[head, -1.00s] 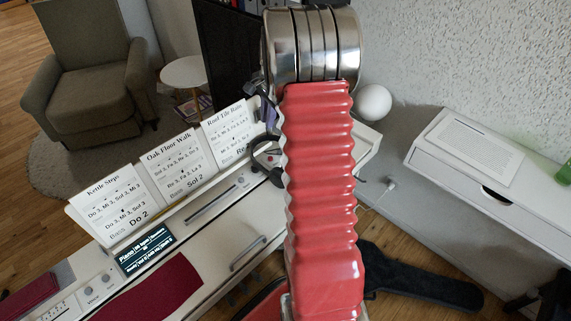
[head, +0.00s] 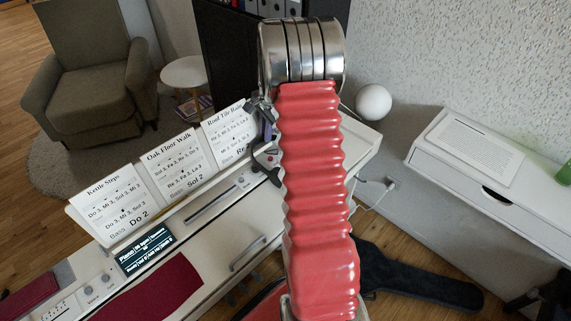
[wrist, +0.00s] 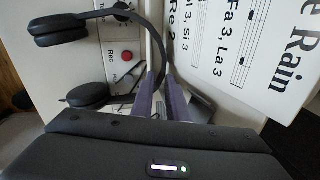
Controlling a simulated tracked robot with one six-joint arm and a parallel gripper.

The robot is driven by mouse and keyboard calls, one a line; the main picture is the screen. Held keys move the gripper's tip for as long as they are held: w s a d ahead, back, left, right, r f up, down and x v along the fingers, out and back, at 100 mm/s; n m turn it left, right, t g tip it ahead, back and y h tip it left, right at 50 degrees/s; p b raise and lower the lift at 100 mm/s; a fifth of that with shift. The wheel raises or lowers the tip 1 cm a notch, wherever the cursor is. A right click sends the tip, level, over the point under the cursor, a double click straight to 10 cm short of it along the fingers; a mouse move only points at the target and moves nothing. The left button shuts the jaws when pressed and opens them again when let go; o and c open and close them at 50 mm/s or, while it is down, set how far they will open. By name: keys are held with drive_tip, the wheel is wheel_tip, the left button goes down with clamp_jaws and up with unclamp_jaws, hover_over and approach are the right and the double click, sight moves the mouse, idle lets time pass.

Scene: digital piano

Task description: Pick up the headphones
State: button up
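The black headphones (wrist: 160,47) lie on the white digital piano near its red Rec button, in the wrist view. Their headband curves right toward my gripper; both ear cups are at the left. My gripper (wrist: 158,78) points down at the piano, its two purple fingers a little apart, with the headband by the fingertips. I cannot tell whether the band is between them or touching. In the head view my gripper (head: 268,128) is beside the right music sheet, and the headphones (head: 264,168) show just below it, partly hidden by my red arm.
Music sheets (head: 178,163) stand on the piano's rest (head: 80,222), the right one (wrist: 245,45) close to my fingers. A white ball lamp (head: 373,102) is behind the piano's right end. A white cabinet (head: 475,165) stands right. A dark guitar case (head: 420,285) lies on the floor.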

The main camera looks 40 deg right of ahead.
drive_tip(key=shift+w+f, duration=0.1)
drive_tip(key=shift+f, duration=0.4)
clamp_jaws()
idle(1.1)
drive_tip(key=shift+r, duration=0.1)
idle(0.4)
wheel_tip(320, 180, up, 18)
idle(0.6)
idle(0.4)
